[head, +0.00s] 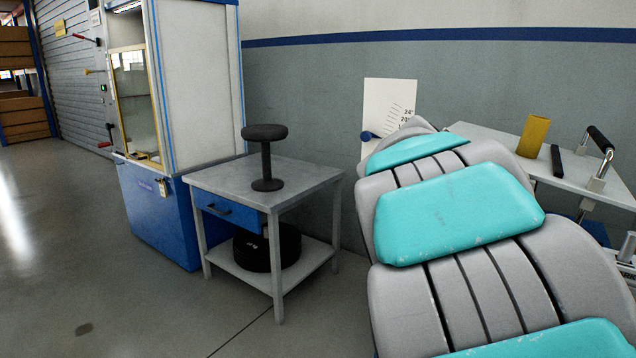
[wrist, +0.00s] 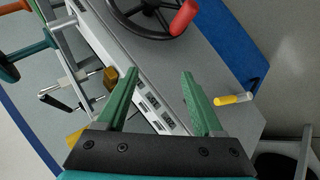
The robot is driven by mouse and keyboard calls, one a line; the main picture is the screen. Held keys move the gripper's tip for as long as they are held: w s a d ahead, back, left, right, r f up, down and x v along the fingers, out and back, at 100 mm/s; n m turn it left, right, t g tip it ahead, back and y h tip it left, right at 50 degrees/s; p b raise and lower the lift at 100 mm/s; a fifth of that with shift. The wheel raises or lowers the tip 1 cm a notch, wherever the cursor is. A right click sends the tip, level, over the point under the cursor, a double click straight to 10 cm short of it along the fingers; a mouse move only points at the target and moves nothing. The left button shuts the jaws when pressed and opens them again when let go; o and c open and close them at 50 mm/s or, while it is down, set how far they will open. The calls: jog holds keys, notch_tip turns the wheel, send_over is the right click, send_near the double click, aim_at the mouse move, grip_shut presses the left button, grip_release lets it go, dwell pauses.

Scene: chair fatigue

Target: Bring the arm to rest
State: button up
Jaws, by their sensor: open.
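My gripper (wrist: 160,74) shows in the wrist view with its two green fingers spread apart and nothing held between them. Beyond the fingers is a grey machine panel with small dark labels or buttons (wrist: 153,104); I cannot tell the exact distance to it. In the head view my grey arm with teal covers (head: 455,212) fills the lower right. My gripper is not visible in the head view.
A grey table (head: 225,178) with a black stool-like stand (head: 266,158) is left of my arm. A blue-based cabinet (head: 160,215) stands behind it. A black handwheel (wrist: 137,22) with a red knob (wrist: 184,17) is near my fingers. Floor at left is clear.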

jog(key=s+a+f+g+y, duration=0.1)
jog(key=s+a+f+y, duration=0.2)
jog(key=s, duration=0.7)
jog(key=s+a+f+g+y, duration=0.2)
jog(key=s+a+f+y, duration=0.1)
jog(key=s+a+f, duration=0.5)
jog(key=s+a+f+g+y, duration=0.1)
jog(key=s+a+f, duration=0.4)
jog(key=s, duration=0.8)
notch_tip(320, 180, down, 2)
jog(key=shift+s+a+f+n+g+y, duration=0.15)
jog(key=shift+s+n+g+y, duration=0.2)
jog(key=shift+y, duration=0.55)
